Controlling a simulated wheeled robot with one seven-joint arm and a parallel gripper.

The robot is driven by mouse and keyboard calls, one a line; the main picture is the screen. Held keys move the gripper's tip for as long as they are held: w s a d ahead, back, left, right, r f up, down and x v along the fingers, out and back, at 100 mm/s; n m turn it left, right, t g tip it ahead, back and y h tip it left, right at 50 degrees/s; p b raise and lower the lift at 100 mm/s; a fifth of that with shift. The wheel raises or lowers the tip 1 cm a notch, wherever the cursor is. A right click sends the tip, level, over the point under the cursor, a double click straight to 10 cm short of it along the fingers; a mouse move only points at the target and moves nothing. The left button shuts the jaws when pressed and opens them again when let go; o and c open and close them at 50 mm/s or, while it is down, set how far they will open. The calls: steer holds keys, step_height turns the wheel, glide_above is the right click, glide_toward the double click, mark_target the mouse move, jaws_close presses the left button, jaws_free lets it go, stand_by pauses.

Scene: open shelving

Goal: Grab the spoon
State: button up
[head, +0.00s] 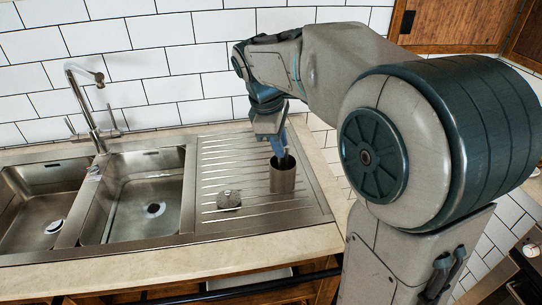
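A metal cylindrical holder (283,180) stands upright on the ribbed drainboard right of the sink. My gripper (280,150) points down at the mouth of this holder, its blue fingers at or just inside the rim. Something dark shows at the holder's mouth beside the fingers, too small to identify. I cannot make out a spoon; any spoon in the holder is hidden by its wall and my gripper. Whether the fingers are open, or closed on something, cannot be told at this size.
A steel double sink (143,195) with a tall faucet (88,105) lies to the left. A crumpled grey scrubber (229,199) lies on the drainboard (250,222), left of the holder. The tiled wall (165,62) rises close behind. The front drainboard is clear.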

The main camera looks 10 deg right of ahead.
steer(key=w+a+n+h, duration=0.25)
steer(key=w+n, duration=0.35)
steer(key=w, duration=0.3)
steer(key=shift+g+y, duration=0.3)
steer(key=shift+y, duration=0.05)
steer(key=shift+s+a+x, duration=0.1)
steer(key=shift+x, duration=3.15)
steer(key=shift+s+a+x, duration=0.1)
steer(key=shift+x, duration=3.2)
jaws_close()
